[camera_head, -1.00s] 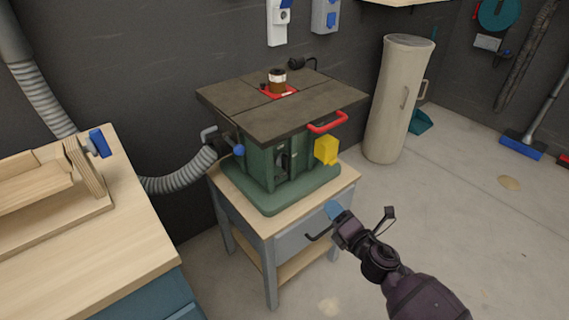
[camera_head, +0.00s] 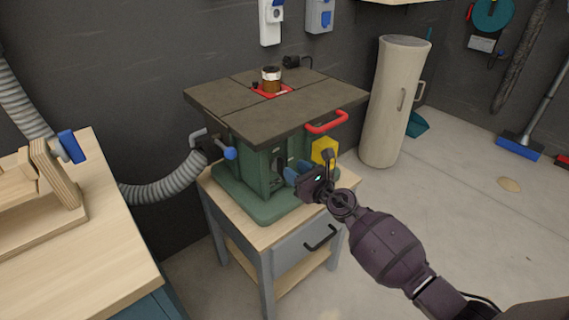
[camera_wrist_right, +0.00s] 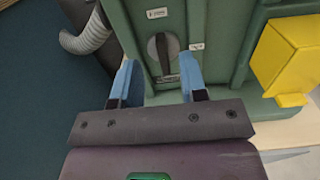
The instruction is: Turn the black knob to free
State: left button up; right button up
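The black knob (camera_wrist_right: 163,52) sits on the front face of the green machine body (camera_wrist_right: 205,45). It looks like a dark bar in a round grey plate, roughly upright in the wrist view. Small white labels lie above it and to its right; I cannot read them. In the head view the knob (camera_head: 279,166) is small and dark, just left of my right gripper (camera_head: 296,172). The blue fingers of the right gripper (camera_wrist_right: 157,82) are spread apart, short of the knob, with nothing between them. The left gripper is out of view.
A yellow box (camera_head: 324,151) sticks out right of the knob, close to my right gripper. A red handle (camera_head: 327,121) and the dark tabletop (camera_head: 300,115) are above. A blue-tipped lever (camera_head: 229,153) is left. A wooden bench (camera_head: 95,255) stands at the left.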

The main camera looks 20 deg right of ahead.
aim_at(284, 162)
jog(key=x, duration=0.3)
jog(key=shift+w+a+f, duration=0.1)
jog(key=shift+w+f, duration=0.1)
jog(key=shift+w, duration=0.05)
jog(key=shift+w+a+r+b, duration=0.2)
jog(key=shift+w+b, duration=0.15)
jog(key=shift+w, duration=0.3)
grip_shut()
